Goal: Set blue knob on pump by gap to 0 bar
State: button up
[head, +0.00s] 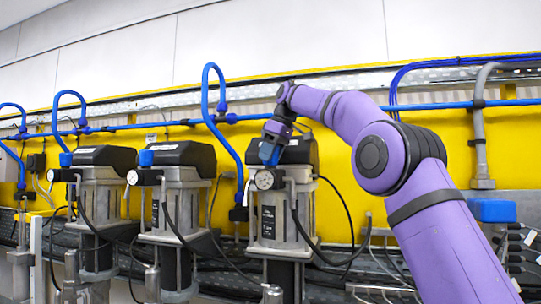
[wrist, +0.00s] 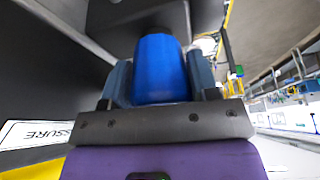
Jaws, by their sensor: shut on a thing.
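The blue knob (wrist: 160,70) fills the middle of the wrist view, on the dark pump head (wrist: 112,22). My gripper (wrist: 160,80) is shut on it, one finger on each side. In the head view my gripper (head: 268,152) reaches down from above to the front of the rightmost pump (head: 268,220) and largely hides its knob. That pump's round white gauge (head: 265,180) sits just below my gripper. Its needle is too small to read.
Two similar pumps stand to the left, with blue knobs (head: 147,158) and (head: 66,159). Black hoses (head: 340,262) loop around the pumps. Blue pipes (head: 206,100) rise behind them, before the yellow wall panel (head: 345,185). A blue box (head: 492,210) is at the right.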

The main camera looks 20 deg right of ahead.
jog(key=shift+n, duration=0.5)
jog(key=o, duration=0.6)
jog(key=shift+v, duration=1.75)
jog(key=shift+d+r, duration=0.25)
jog(key=shift+r, duration=0.3)
jog(key=shift+s+d+r, duration=0.1)
